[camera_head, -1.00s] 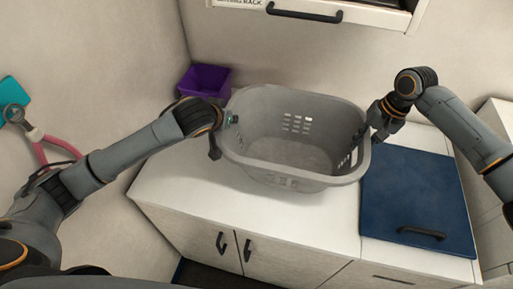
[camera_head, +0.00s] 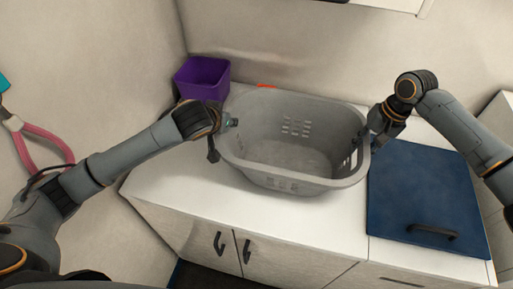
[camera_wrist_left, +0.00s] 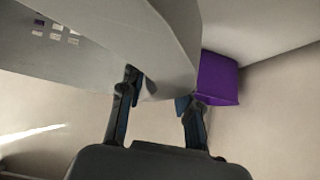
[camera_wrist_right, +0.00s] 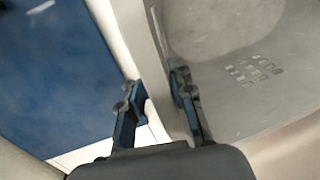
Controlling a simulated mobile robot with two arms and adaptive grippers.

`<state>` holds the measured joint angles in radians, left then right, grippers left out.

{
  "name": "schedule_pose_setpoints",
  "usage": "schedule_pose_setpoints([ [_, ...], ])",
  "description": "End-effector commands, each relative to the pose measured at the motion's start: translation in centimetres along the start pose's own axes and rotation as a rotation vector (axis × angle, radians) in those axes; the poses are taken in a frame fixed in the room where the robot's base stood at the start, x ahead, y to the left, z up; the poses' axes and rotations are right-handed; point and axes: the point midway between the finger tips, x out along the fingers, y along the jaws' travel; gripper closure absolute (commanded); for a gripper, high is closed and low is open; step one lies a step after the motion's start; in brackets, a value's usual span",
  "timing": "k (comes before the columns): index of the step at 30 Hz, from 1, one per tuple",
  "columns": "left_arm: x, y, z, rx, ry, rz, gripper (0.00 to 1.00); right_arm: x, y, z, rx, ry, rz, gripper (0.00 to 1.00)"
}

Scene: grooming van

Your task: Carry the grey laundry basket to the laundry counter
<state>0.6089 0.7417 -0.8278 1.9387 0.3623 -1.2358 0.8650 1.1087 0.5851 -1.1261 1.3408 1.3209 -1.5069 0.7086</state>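The grey laundry basket (camera_head: 290,181) is empty and upright over the white counter (camera_head: 180,190) in the head view. I cannot tell whether its base touches the top. My left gripper (camera_head: 228,122) is at the basket's left end; in the left wrist view its fingers (camera_wrist_left: 160,105) are shut on the grey rim, partly hidden by it. My right gripper (camera_head: 374,140) is at the right end; in the right wrist view its fingers (camera_wrist_right: 157,100) sit on either side of the basket wall, shut on it.
A purple bin (camera_head: 203,80) stands at the back left of the counter. A blue panel with a black handle (camera_head: 425,200) lies at the right. A small orange thing (camera_head: 266,86) shows behind the basket. Walls close off the back and left; bare counter shows in front of the basket.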

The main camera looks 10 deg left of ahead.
Motion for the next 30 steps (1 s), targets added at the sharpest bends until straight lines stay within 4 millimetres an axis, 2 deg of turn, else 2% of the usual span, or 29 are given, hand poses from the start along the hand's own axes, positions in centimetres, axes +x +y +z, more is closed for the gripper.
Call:
schedule_pose_setpoints([
  [1,-0.1,-0.4,-0.1,-0.001,0.0,-0.01,0.57,-0.1,0.3,0.0,0.006,0.0,0.006,0.66],
  [2,-0.1,-0.4,-0.1,-0.001,0.0,-0.009,0.54,-0.1,0.3,0.0,0.005,0.0,0.005,0.6],
  [3,-0.1,-0.3,-0.1,-0.001,0.0,-0.006,0.54,-0.1,0.2,0.0,0.004,0.0,0.003,0.58],
  [14,-0.6,0.1,-0.1,0.0,0.0,0.004,0.54,-0.1,-0.2,0.0,0.0,0.001,-0.005,0.58],
  [17,-1.9,0.1,-0.1,0.001,0.001,0.005,0.54,-0.2,-0.2,0.0,-0.001,0.001,-0.006,0.58],
  [24,-7.1,0.1,-0.1,0.002,0.003,0.005,0.54,-0.2,-0.3,0.0,-0.001,0.001,-0.007,0.58],
  [30,-10.6,0.1,-0.1,0.001,0.002,0.002,0.54,-0.1,-0.3,0.0,-0.002,0.001,-0.007,0.58],
])
